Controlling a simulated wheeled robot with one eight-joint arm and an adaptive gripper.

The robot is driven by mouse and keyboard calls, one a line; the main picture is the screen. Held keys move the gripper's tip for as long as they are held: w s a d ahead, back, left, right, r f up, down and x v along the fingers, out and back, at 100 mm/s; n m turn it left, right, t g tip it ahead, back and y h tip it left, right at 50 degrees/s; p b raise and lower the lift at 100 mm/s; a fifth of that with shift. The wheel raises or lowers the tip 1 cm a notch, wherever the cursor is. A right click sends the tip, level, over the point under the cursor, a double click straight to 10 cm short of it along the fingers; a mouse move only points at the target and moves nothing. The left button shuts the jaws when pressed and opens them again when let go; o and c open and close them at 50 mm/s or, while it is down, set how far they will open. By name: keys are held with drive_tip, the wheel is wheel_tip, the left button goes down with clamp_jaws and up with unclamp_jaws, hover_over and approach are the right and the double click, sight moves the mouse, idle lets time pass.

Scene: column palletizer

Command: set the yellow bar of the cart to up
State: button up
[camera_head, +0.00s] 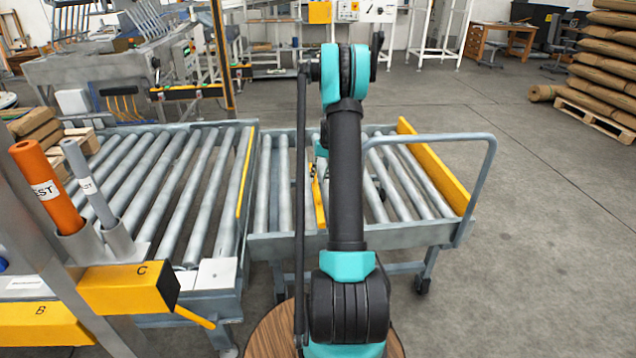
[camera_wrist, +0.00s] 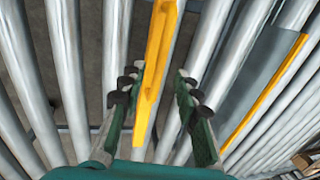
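The cart (camera_head: 400,238) is a grey roller frame with a bent tube handle on its right. Its narrow yellow bar (camera_head: 319,205) shows just left of my arm in the head view, partly hidden by it. In the wrist view, a yellow bar (camera_wrist: 152,88) runs lengthwise between the fingers of my gripper (camera_wrist: 158,85). The gripper is open, with one finger on each side and visible gaps to the bar. I cannot tell how deep the fingers reach. My arm hides most of the gripper in the head view.
A roller conveyor (camera_head: 180,180) adjoins the cart on the left, with a yellow strip (camera_head: 245,170) along its edge. A wide yellow plate (camera_head: 433,165) closes the cart's right end. Orange and grey tubes (camera_head: 48,187) stand at left. Floor at right is clear.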

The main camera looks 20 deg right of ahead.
drive_tip(key=shift+a+f, duration=0.15)
drive_tip(key=shift+f, duration=0.55)
drive_tip(key=shift+a+f, duration=0.1)
drive_tip(key=shift+f, duration=0.6)
clamp_jaws()
